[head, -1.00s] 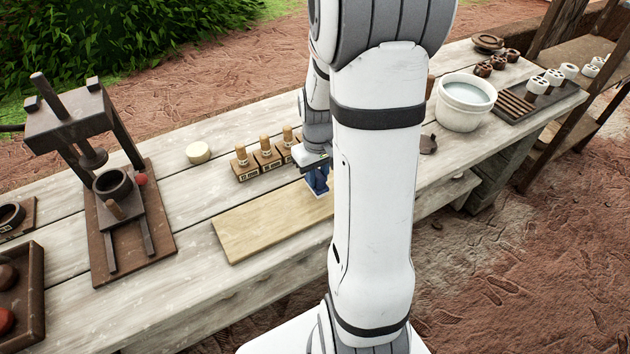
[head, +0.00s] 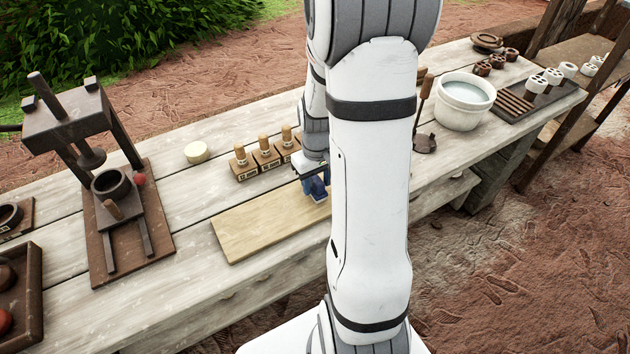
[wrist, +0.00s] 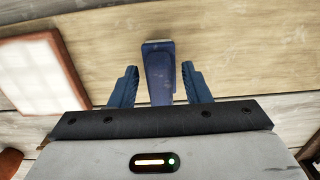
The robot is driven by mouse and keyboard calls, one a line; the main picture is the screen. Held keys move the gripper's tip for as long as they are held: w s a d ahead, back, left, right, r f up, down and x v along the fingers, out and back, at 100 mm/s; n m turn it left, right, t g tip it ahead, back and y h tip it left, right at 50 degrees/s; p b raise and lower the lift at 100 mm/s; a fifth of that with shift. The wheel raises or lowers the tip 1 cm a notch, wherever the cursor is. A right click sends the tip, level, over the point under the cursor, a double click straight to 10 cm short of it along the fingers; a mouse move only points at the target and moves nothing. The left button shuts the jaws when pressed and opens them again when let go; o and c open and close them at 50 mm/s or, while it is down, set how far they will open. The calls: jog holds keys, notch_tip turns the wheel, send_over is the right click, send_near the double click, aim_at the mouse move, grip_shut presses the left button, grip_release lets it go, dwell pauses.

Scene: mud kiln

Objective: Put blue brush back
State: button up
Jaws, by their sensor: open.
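The blue brush (wrist: 159,72) is at the pale wooden board (head: 262,225). In the wrist view it lies between my gripper's two blue fingers, with gaps on both sides, its wider end pointing away. My gripper (wrist: 160,84) is open around it and low over the board's right end; it also shows in the head view (head: 315,188). There my arm hides the board's right end, and I cannot separate the brush from the blue fingers. A dark stand (head: 426,143) with upright brown-handled pieces is just right of my arm, partly hidden.
Several wooden-handled stamps (head: 265,158) stand close behind the board. A dark press (head: 110,190) is at left, and a white bucket (head: 465,102) at right. A white panel with a red-brown frame (wrist: 35,72) is beside the board in the wrist view.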

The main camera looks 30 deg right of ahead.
aim_at(317, 180)
jog(key=shift+r, duration=0.1)
notch_tip(317, 180, up, 12)
jog(key=s+a+r+t, duration=0.1)
jog(key=s+a+r, duration=0.1)
jog(key=s+a, duration=0.4)
jog(key=s+a+r+t, duration=0.1)
jog(key=s+a+r, duration=0.2)
jog(key=s+a, duration=0.3)
jog(key=shift+a+r+t+p, duration=0.25)
jog(key=shift+a+t+p, duration=0.05)
jog(key=shift+a, duration=0.05)
jog(key=shift+c, duration=0.7)
